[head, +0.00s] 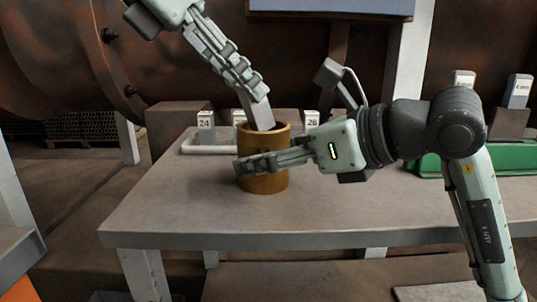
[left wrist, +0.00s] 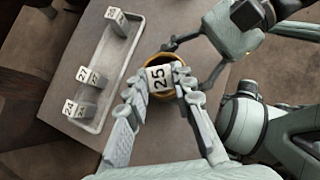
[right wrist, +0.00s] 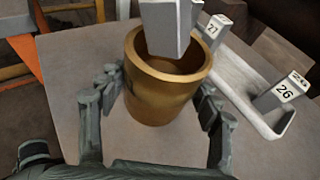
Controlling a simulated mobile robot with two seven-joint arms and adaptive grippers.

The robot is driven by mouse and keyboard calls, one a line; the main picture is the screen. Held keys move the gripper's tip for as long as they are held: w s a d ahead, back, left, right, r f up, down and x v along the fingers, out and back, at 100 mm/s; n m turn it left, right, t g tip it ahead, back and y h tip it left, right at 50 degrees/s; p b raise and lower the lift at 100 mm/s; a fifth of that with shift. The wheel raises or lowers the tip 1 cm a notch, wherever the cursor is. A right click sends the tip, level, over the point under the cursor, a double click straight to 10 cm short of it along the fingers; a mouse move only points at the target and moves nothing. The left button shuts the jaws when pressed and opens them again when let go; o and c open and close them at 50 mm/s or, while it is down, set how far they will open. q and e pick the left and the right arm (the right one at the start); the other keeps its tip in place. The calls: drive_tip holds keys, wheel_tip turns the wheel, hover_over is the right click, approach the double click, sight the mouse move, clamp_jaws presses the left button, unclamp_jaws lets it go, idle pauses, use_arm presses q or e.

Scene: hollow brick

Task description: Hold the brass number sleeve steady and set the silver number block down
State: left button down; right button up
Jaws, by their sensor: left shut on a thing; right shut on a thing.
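The brass number sleeve (head: 263,178), an open brown-gold cylinder, stands upright on the table; it also shows in the right wrist view (right wrist: 155,95). My right gripper (head: 243,165) is shut on it, one finger on each side. My left gripper (head: 256,92) is shut on the silver number block (head: 261,115), whose top reads 25 in the left wrist view (left wrist: 160,78). The block hangs slightly tilted at the sleeve's mouth. Its lower end overlaps the opening in the right wrist view (right wrist: 168,45); how far inside it is, I cannot tell.
A pale tray (left wrist: 122,72) with several numbered blocks (right wrist: 287,92) lies behind the sleeve. A green holder (head: 510,160) with more upright blocks stands on the right. The grey table's (head: 160,215) front left area is clear.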

use_arm(q)
drive_tip(key=shift+f, duration=1.15)
drive_tip(key=c, duration=1.2)
unclamp_jaws()
drive_tip(key=v, duration=1.2)
use_arm(e)
drive_tip(key=o, duration=1.6)
drive_tip(key=shift+o, duration=0.2)
